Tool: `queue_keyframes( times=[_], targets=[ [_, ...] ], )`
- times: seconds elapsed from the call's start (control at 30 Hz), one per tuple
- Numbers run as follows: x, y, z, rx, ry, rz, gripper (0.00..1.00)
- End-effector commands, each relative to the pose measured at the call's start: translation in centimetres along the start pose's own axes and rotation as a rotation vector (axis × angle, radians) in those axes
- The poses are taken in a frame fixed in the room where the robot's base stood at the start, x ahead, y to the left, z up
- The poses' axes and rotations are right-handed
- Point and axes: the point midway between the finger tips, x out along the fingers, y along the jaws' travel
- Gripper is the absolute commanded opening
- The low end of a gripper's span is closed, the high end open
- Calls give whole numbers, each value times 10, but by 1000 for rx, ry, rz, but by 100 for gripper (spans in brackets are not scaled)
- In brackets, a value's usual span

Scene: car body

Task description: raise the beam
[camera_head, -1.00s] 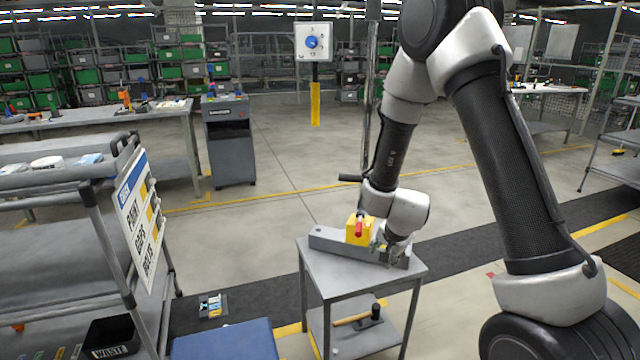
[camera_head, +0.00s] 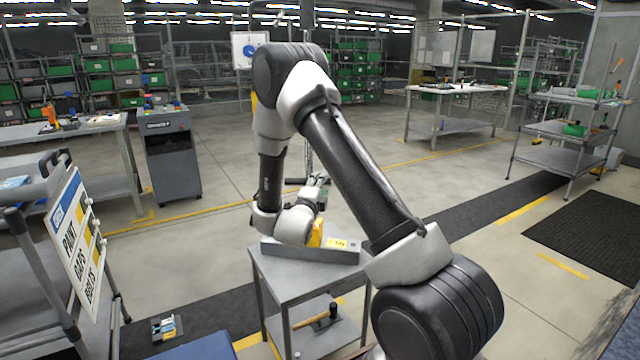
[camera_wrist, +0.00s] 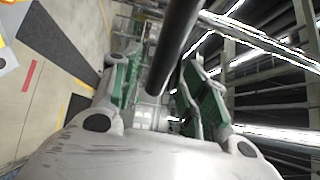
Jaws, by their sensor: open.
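A grey beam (camera_head: 290,252) with a yellow label lies on a small grey table (camera_head: 285,281). A yellow block (camera_head: 315,233) stands on the beam, partly hidden by my wrist. A dark horizontal handle (camera_head: 294,181) is at the upright pole (camera_head: 308,100) behind the table. My gripper (camera_head: 320,184) is above the beam, fingers pointing up, close to the handle. In the wrist view my gripper (camera_wrist: 160,80) is open, with a dark round bar (camera_wrist: 176,40) running between its green-padded fingers. I cannot tell whether they touch the bar.
A hammer (camera_head: 320,318) lies on the table's lower shelf. A cart with a sign (camera_head: 78,240) stands at left, and a grey cabinet (camera_head: 170,155) behind it. Shelving (camera_head: 565,135) stands at right. Floor between the table and the right shelving is mostly clear.

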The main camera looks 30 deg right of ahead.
Motion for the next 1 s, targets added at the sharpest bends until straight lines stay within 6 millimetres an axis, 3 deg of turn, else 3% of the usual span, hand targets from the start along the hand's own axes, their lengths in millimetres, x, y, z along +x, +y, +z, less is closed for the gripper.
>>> queue_keyframes(
  times=[0.2,0.5,0.73,1.0],
  targets=[
    [24,0,0,0,0,0,44],
    [27,0,1,-2,-2,1,44],
    [26,0,1,-1,-2,2,2],
    [27,-3,1,-1,-2,2,0]
  ],
)
